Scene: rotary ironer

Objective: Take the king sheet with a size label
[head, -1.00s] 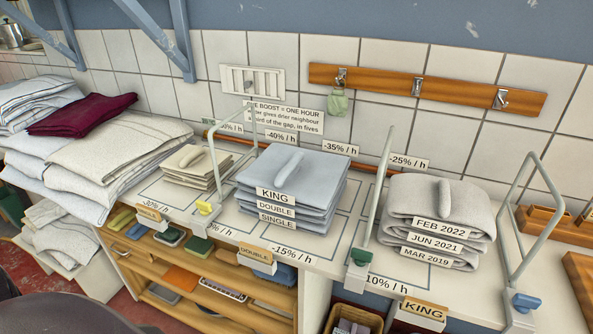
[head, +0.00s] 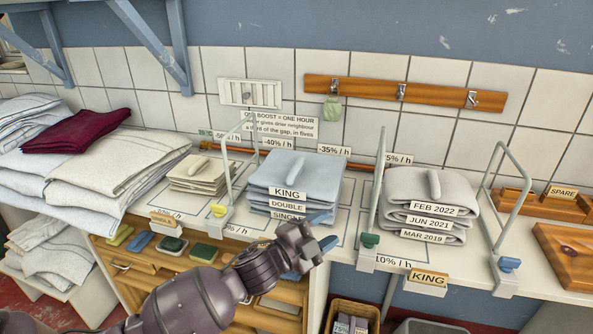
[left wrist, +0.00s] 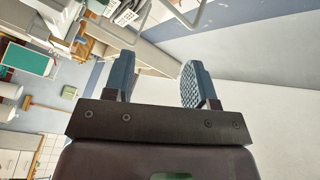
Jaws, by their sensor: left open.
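A stack of folded pale blue sheets (head: 325,170) lies on the counter in the head view. Its top sheet carries a KING label (head: 287,193), with DOUBLE and SINGLE labels below it. My left gripper (head: 325,231) is open and empty, in front of the stack's lower right corner in the picture. Its arm partly covers the SINGLE label. The left wrist view shows its two blue fingers (left wrist: 157,78) apart with nothing between them. My right gripper is not in view.
Upright grey wire frames (head: 370,215) stand either side of the blue stack. A grey stack (head: 405,185) with date labels lies to the right, beige cloths (head: 200,180) to the left. Another KING tag (head: 427,278) hangs on the counter's front edge.

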